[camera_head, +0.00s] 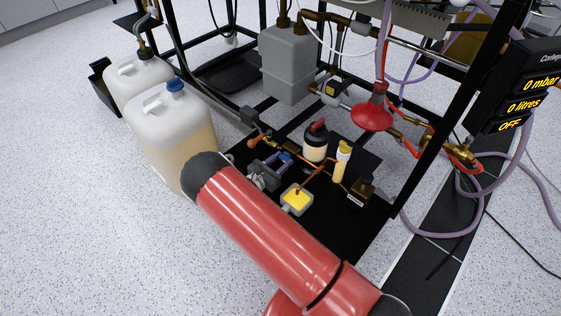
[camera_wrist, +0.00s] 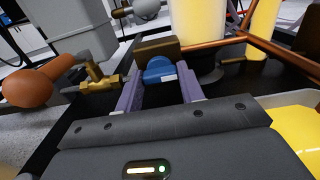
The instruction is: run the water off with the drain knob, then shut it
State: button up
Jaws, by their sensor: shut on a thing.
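The drain knob is a small blue knob (camera_wrist: 160,71) with a pale mark, seated in front of a brown block (camera_wrist: 157,47) in the wrist view. My gripper (camera_wrist: 161,84) has its two purple-grey fingers on either side of the knob and is shut on it. In the head view the blue knob (camera_head: 286,157) shows low on the rig's black base, with my grey gripper (camera_head: 266,173) against it. My red arm hides part of the base below. No running water can be made out.
A yellow-topped box (camera_head: 297,199), a black-and-cream canister (camera_head: 316,142) and a yellow cylinder (camera_head: 342,161) stand close to my gripper. Copper pipes run among them. White jugs (camera_head: 172,128) stand left. The display (camera_head: 517,103) reads 0 mbar, 0 litres, OFF.

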jog(key=o, duration=1)
jog(key=v, duration=0.7)
jog(key=shift+s+a+p, duration=0.3)
jog(key=shift+s, duration=0.05)
